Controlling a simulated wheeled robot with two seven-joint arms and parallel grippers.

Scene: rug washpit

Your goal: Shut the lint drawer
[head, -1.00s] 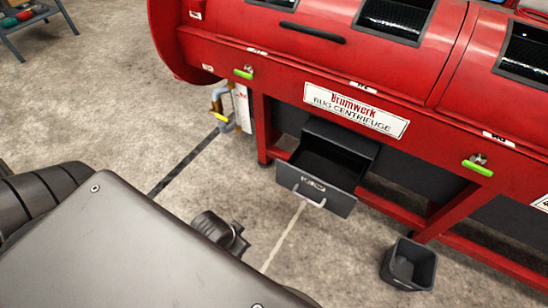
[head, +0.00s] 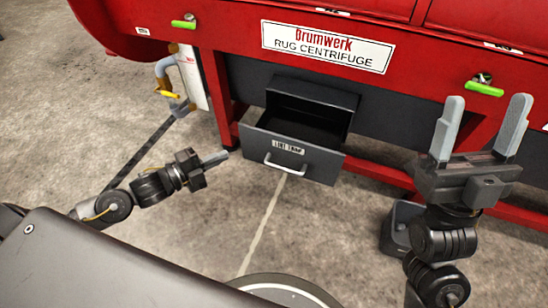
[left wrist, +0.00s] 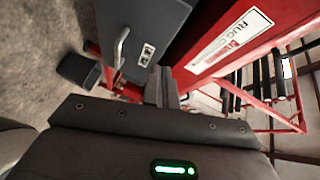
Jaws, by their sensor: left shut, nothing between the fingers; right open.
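The lint drawer (head: 318,165) is dark grey and stands pulled out from its housing under the red rug centrifuge. Its inside shows, and its front has a pale bar handle (head: 286,172) and a label. In the left wrist view the drawer front (left wrist: 160,25) is up and ahead of the fingers. My left gripper (head: 217,159) is shut and empty, a little left of the drawer front and apart from it in the head view. My right gripper (head: 487,98) is open and empty, fingers up, to the right of the drawer.
The red centrifuge (head: 230,30) spans the back, with green-handled latches. A pipe with a yellow valve lever (head: 168,94) stands left of the drawer. A grey bin (head: 398,222) on the floor is partly hidden by my right arm. The concrete floor before the drawer is clear.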

